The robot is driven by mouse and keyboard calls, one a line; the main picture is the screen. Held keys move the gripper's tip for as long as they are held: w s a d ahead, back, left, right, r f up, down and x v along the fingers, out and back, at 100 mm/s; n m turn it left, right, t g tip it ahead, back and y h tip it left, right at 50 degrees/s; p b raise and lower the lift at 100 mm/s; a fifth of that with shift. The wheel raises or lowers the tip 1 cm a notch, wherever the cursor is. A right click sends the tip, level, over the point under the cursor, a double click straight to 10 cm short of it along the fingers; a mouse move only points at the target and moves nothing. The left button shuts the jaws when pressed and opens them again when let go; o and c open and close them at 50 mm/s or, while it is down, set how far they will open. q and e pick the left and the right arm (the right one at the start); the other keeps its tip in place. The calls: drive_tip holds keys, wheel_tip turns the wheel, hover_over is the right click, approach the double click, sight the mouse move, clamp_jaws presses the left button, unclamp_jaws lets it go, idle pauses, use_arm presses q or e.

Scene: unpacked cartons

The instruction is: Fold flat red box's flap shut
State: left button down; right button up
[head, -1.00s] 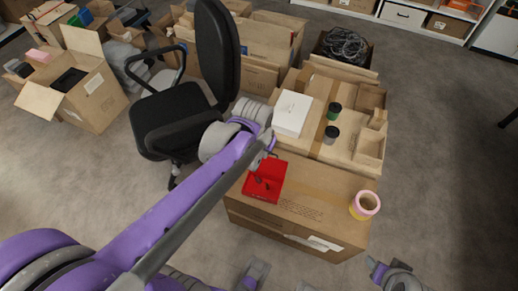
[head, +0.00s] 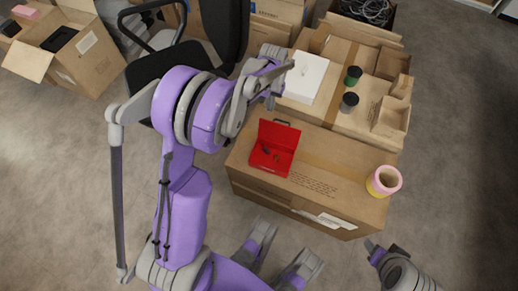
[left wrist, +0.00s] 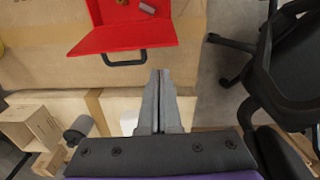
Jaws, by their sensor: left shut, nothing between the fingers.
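The red box (head: 269,162) sits open on a large carton in the head view, with small dark items inside. Its flap (head: 280,134) stands raised at the far side, with a dark handle on its edge. In the left wrist view the flap (left wrist: 125,37) and handle show near the top, with part of the box body cut off. My left gripper (head: 275,102) is shut and empty, just beyond the flap and apart from it. Its fingertips (left wrist: 160,72) point toward the handle side in the wrist view. My right gripper (head: 384,250) is low at the right, far from the box; its jaw opening is unclear.
A tape roll (head: 384,181) stands on the carton's (head: 330,172) right side. Behind are a white box (head: 306,77), a green-lidded cup (head: 353,75) and a dark cup (head: 349,102). An office chair (head: 160,80) is close on the left. The carton top around the red box is mostly clear.

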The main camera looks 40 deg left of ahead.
sight(267, 121)
use_arm(q)
drive_tip(key=s+f+b, duration=0.1)
drive_tip(key=f, duration=0.1)
drive_tip(key=s+f+b, duration=0.1)
drive_tip(key=f, duration=0.1)
drive_tip(key=s+d+f+b, duration=0.1)
drive_tip(key=f, duration=0.1)
drive_tip(key=shift+s+f, duration=0.15)
drive_tip(key=s+d+f+b, duration=0.1)
drive_tip(key=s, duration=0.2)
drive_tip(key=s+d+f+b, duration=0.1)
drive_tip(key=s+f, duration=0.1)
drive_tip(key=s, duration=0.1)
drive_tip(key=s+d+f+b, duration=0.1)
drive_tip(key=s+f+b, duration=0.1)
drive_tip(key=s, duration=0.1)
drive_tip(key=shift+f, duration=0.2)
use_arm(e)
wheel_tip(267, 121, down, 8)
drive_tip(key=w, duration=0.1)
use_arm(q)
wheel_tip(267, 121, up, 11)
drive_tip(key=p, duration=0.8)
use_arm(e)
wheel_tip(267, 121, up, 9)
drive_tip(key=s, duration=0.1)
use_arm(q)
drive_tip(key=shift+w+r, duration=0.1)
use_arm(e)
drive_tip(key=shift+f, duration=0.1)
